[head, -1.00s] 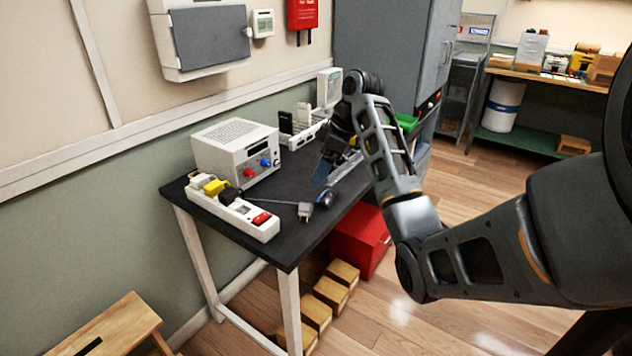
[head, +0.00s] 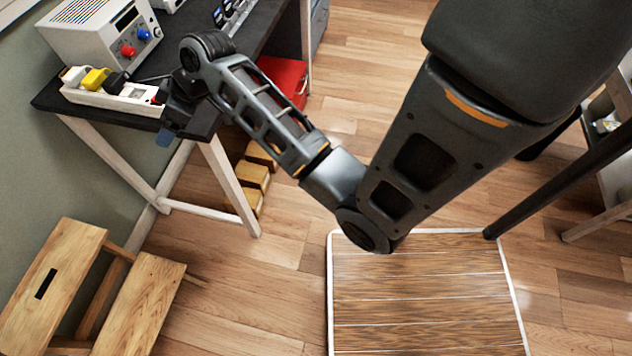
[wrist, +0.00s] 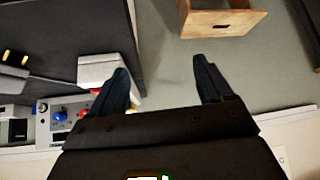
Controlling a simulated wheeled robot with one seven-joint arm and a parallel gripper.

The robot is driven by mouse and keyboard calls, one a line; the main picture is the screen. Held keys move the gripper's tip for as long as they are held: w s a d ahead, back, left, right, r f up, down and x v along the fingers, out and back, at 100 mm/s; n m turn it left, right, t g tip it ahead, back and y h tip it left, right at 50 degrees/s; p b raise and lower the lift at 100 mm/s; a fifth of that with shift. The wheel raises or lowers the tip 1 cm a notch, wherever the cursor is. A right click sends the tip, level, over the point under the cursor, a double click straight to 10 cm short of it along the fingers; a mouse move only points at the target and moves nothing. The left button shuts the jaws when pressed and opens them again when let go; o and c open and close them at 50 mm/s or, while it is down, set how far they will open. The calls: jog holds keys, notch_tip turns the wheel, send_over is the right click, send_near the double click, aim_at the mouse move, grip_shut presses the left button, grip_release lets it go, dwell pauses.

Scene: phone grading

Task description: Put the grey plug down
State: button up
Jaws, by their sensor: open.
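The grey plug (wrist: 14,72) lies on the dark bench top (wrist: 50,25) at the left edge of the wrist view, its two brass-coloured prongs showing and a cable running off to the right. It is apart from my gripper and hidden in the head view. My gripper (wrist: 162,84) is open, with nothing between its fingers. In the head view my gripper (head: 172,118) hangs by the bench's near edge, beside the end of the white power strip (head: 115,97). The strip (wrist: 103,70) shows behind the left finger in the wrist view.
A white instrument (head: 85,38) with red and blue knobs stands behind the strip. A yellow plug (head: 95,78) sits in the strip. A wooden step stool (head: 55,265) stands at lower left, and a white-edged wooden platform (head: 425,265) lies on the floor. Floor between them is clear.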

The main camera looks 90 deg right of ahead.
jog(key=s+a+f+m+t+h, duration=0.1)
jog(key=s+a+f, duration=0.1)
jog(key=s+a, duration=0.55)
jog(key=s+a+f+m+t, duration=0.15)
jog(key=s+a, duration=0.25)
jog(key=a, duration=0.7)
jog(key=s+a+r+n+t, duration=0.1)
jog(key=s+a+r+t, duration=0.1)
jog(key=s+r, duration=0.5)
jog(key=s+a+r+n+t+y, duration=0.1)
jog(key=s+a+r, duration=0.3)
jog(key=s+r, duration=0.4)
jog(key=s+n+t, duration=0.1)
jog(key=s, duration=0.2)
jog(key=shift+s+t, duration=0.35)
jog(key=shift+s, duration=0.05)
